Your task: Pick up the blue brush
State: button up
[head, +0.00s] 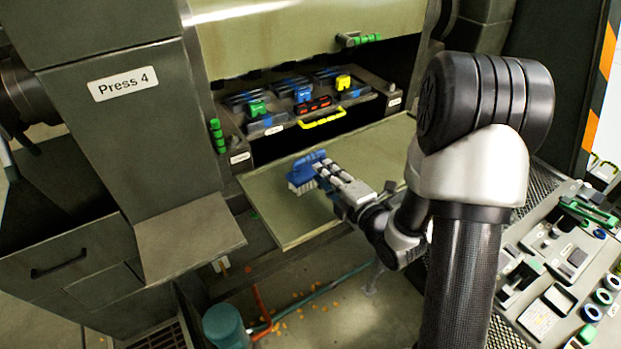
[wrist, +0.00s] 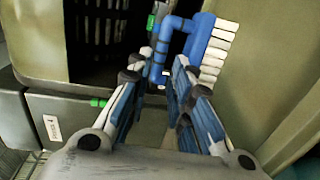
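The blue brush (head: 308,168) has a blue back and handle and a block of white bristles. In the head view it is over the pale tray-like panel under the press opening, bristles downward; I cannot tell whether it touches the panel. In the wrist view the brush (wrist: 200,42) is just beyond my fingertips. Its bent blue handle reaches down between them. My gripper (head: 330,172) comes from the right, close to the brush. In the wrist view my gripper (wrist: 163,72) has its two fingers apart, one on each side of the handle, with a gap seen on the right side.
The pale panel (head: 285,228) slopes under the brush, with a raised edge. Behind it, a control shelf (head: 240,146) carries green, blue, red and yellow parts. The Press 4 housing (head: 130,130) stands left. A bench (head: 545,270) with several tools is at right.

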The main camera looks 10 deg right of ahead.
aim_at(311, 159)
jog(key=b+x, duration=0.1)
jog(key=x, duration=0.7)
jog(key=shift+w+f, duration=0.1)
jog(key=shift+w, duration=0.2)
jog(key=shift+d, duration=0.1)
jog(key=shift+c, duration=0.4)
grip_shut()
